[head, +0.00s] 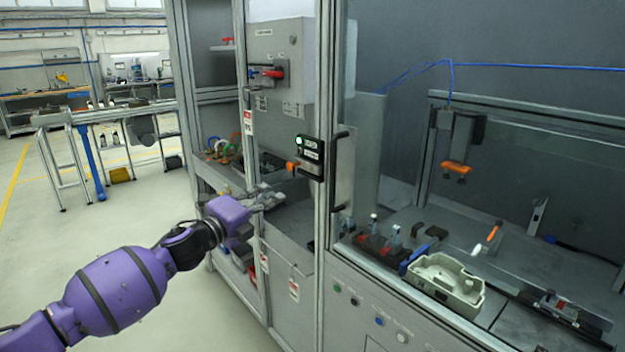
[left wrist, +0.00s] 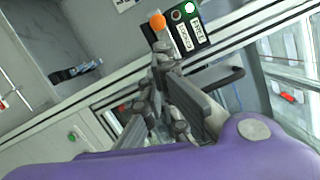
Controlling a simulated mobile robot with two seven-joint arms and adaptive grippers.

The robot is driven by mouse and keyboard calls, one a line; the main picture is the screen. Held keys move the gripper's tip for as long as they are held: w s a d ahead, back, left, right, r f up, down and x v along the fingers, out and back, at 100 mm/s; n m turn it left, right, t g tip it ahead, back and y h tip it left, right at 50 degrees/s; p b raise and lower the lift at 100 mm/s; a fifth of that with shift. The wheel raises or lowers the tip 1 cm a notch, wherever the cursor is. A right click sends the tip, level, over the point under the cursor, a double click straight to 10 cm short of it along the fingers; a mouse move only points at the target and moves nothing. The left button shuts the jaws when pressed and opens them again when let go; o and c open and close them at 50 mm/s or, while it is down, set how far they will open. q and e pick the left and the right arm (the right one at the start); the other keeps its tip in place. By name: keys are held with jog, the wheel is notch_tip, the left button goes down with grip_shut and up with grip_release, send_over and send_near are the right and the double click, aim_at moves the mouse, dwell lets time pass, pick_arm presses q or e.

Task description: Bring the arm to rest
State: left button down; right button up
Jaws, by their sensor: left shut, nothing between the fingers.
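My purple left arm (head: 115,285) comes in from the lower left in the head view. Its left gripper (head: 272,197) is shut and empty in front of the machine cabinet, below and to the left of a dark switch box (head: 308,150). In the left wrist view the gripper's grey fingers (left wrist: 160,58) point up towards the switch box (left wrist: 182,30). The box has an orange knob (left wrist: 158,20) and a lit green lamp (left wrist: 190,8). From these views I cannot tell whether the fingertips touch anything. My right gripper is not in view.
A door handle (head: 341,170) stands just right of the switch box. Behind glass, a beige housing (head: 445,283) rests at the machine's front edge. Shelves (head: 215,180) at left hold coloured parts. The floor (head: 150,215) left of the cabinet is largely clear. A conveyor (head: 105,112) stands farther back.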

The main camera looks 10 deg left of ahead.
pick_arm(q)
jog(key=s+d+f+n+g+y+p, duration=0.1)
jog(key=s+d+f+n+y, duration=0.15)
jog(key=s+f+n, duration=0.85)
jog(key=s+d+f+n+g+y+p, duration=0.1)
jog(key=s+d+f+n+g+y, duration=0.2)
jog(key=s+f, duration=0.8)
jog(key=s+f+n+g, duration=0.1)
jog(key=s+f+n, duration=0.2)
jog(key=s+f, duration=0.4)
jog(key=s+f+n+g+y+p, duration=0.1)
jog(key=s+f+n, duration=0.3)
jog(key=s, duration=1)
jog(key=s+f+n+g+y, duration=0.1)
jog(key=s+f+n, duration=0.3)
jog(key=s+f, duration=0.6)
jog(key=shift+s+a+g, duration=0.2)
jog(key=shift+s+g, duration=0.4)
jog(key=shift+g, duration=0.1)
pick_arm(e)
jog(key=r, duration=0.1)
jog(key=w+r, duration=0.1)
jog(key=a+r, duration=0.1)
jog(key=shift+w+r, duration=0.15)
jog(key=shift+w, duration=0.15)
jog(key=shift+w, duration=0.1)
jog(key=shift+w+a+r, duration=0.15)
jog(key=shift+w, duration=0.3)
